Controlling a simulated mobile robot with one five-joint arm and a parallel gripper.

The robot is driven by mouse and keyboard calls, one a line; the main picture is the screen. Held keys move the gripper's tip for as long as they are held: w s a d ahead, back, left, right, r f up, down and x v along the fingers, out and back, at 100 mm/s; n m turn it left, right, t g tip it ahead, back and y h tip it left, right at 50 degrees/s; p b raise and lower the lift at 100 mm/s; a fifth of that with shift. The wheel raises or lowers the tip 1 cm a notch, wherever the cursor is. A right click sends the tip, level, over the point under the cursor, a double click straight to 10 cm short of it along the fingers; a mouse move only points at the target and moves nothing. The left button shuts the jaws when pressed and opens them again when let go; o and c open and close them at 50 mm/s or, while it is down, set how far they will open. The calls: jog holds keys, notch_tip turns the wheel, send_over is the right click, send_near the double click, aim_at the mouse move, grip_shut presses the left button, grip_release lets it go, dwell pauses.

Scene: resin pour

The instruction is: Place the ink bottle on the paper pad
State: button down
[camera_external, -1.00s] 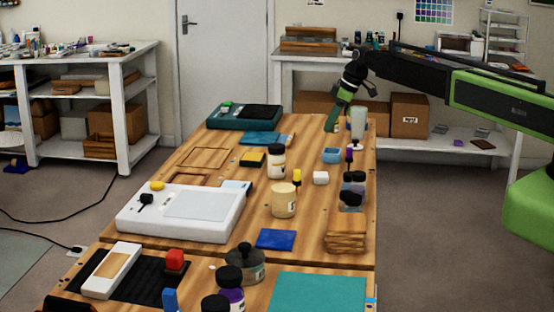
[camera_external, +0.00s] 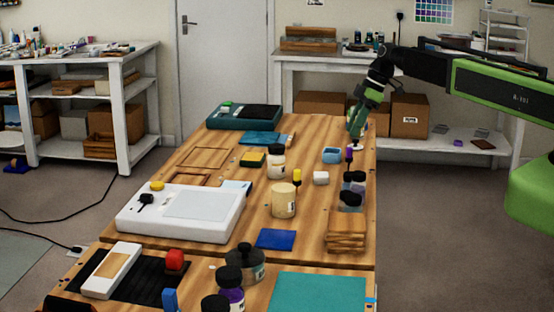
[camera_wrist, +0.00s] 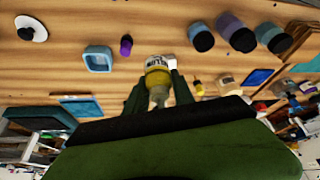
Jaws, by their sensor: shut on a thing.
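My gripper (camera_wrist: 158,94) is shut on a pale bottle with a yellow label (camera_wrist: 158,74). In the wrist view its narrow end points toward the camera. In the external view my gripper (camera_external: 356,133) is at the table's far right, and I cannot make out the bottle there. I cannot tell which bottle is the ink bottle; dark-capped jars (camera_external: 352,190) stand at the right and show in the wrist view (camera_wrist: 236,33). A flat dark-blue pad (camera_external: 276,239) lies near the middle, also in the wrist view (camera_wrist: 259,76); I cannot tell whether it is the paper pad.
A blue tray (camera_external: 332,156), purple bottle (camera_external: 349,155), white block (camera_external: 321,178) and yellow-capped bottle (camera_external: 297,178) stand nearby. A cream jar (camera_external: 284,200) and wooden stack (camera_external: 346,236) are nearer. A white machine (camera_external: 190,212) is at left.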

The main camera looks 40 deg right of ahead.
jog(key=b, duration=0.7)
send_over(317, 174)
notch_tip(317, 174, down, 7)
jog(key=shift+s+d+f, duration=0.1)
jog(key=shift+d, duration=0.05)
jog(key=shift+a, duration=0.25)
notch_tip(317, 174, down, 4)
jog(key=b, duration=0.4)
jog(key=shift+f, duration=0.1)
jog(key=shift+r, duration=0.2)
jog(key=shift+f, duration=0.15)
jog(key=c, duration=1.1)
grip_release()
